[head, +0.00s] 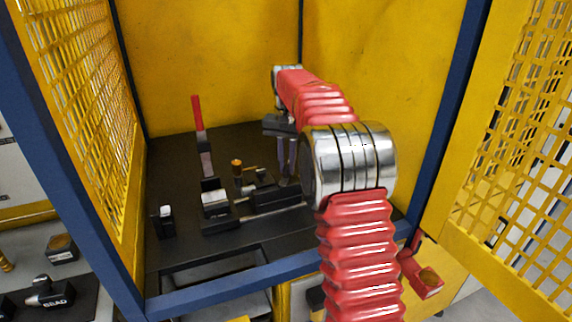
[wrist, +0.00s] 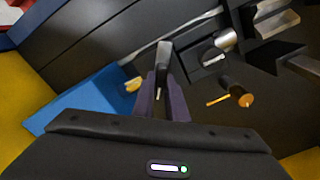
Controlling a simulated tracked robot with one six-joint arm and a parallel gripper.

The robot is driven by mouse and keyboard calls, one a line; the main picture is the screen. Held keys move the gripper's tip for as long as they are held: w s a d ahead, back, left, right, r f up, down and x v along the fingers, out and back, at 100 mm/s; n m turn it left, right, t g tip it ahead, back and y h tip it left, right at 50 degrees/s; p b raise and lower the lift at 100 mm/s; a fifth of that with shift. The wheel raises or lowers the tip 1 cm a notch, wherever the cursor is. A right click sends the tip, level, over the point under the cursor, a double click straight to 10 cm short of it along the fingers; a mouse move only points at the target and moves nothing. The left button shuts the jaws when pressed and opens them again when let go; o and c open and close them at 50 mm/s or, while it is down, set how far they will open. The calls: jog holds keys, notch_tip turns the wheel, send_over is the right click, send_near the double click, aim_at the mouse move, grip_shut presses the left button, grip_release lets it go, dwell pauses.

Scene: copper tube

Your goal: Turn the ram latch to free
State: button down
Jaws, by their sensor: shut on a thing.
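My gripper (head: 287,172) reaches down into the yellow cell, just right of the black fixture (head: 275,197). In the wrist view my gripper (wrist: 163,98) is shut, its two dark fingers around a slim grey lever (wrist: 164,58). This lever appears to be the ram latch; its upper end shows beyond the fingertips, and its lower part is hidden between them. In the head view my fingers and arm hide the latch. Which way the latch is turned cannot be told.
A lever with a red handle (head: 198,115) stands left of the fixture. A brass-capped post (head: 237,165) is close by and shows in the wrist view (wrist: 240,97). A small black block (head: 163,222) stands at left. Blue frame posts and mesh panels bound the cell.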

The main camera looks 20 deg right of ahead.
aim_at(287, 164)
jog(key=n, duration=0.3)
jog(key=shift+w+n, duration=0.1)
jog(key=shift+n, duration=2)
jog(key=shift+r, duration=0.1)
jog(key=c, duration=1.8)
grip_release()
jog(key=shift+o, duration=0.2)
notch_tip(287, 164, up, 14)
jog(key=shift+f, duration=0.25)
jog(key=shift+w, duration=0.1)
